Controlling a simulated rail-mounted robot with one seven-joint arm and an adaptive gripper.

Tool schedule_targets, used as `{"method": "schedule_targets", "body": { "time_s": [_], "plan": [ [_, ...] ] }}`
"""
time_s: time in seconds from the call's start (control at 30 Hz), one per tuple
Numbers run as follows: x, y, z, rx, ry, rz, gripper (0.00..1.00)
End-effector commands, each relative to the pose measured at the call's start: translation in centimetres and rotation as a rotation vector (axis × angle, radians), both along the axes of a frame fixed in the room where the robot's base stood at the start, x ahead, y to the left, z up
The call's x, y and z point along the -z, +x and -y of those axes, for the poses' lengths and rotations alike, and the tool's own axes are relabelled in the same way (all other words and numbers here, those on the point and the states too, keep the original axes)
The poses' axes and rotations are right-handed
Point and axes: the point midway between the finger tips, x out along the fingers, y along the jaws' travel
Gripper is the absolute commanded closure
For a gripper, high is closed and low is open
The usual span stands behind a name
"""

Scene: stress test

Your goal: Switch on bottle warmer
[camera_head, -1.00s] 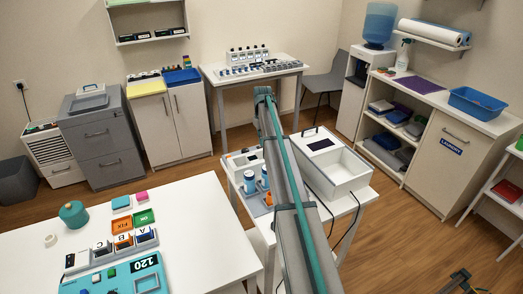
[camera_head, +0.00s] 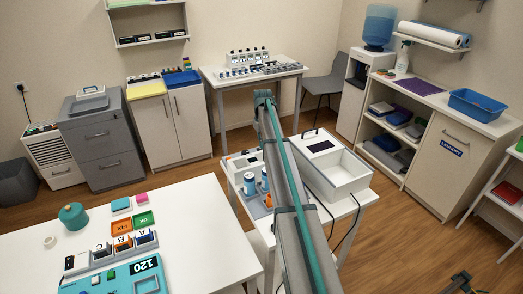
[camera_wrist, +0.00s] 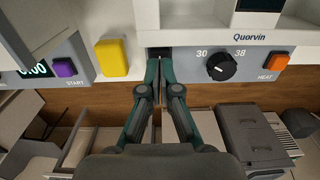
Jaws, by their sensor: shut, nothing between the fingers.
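In the wrist view, a grey and white device marked Quorvin (camera_wrist: 250,37) has a black dial (camera_wrist: 221,67) between 30 and 38 and an orange HEAT button (camera_wrist: 280,60). In the head view my arm covers part of the small white table (camera_head: 342,210), and the gripper is hidden there.
Left of my fingertips in the wrist view are a yellow block (camera_wrist: 112,58) and a device with a purple START button (camera_wrist: 64,67). In the head view, a white open box (camera_head: 340,172) and blue-topped bottles (camera_head: 250,184) stand beside my arm. A white table (camera_head: 190,230) holds trays at left.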

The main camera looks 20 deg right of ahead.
Motion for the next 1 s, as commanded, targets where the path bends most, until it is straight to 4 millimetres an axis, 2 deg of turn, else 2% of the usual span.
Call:
{"method": "schedule_targets", "body": {
  "time_s": [1.0],
  "plan": [
    [0.64,0.00,0.00,0.000,0.000,0.000,1.00]
  ]
}}
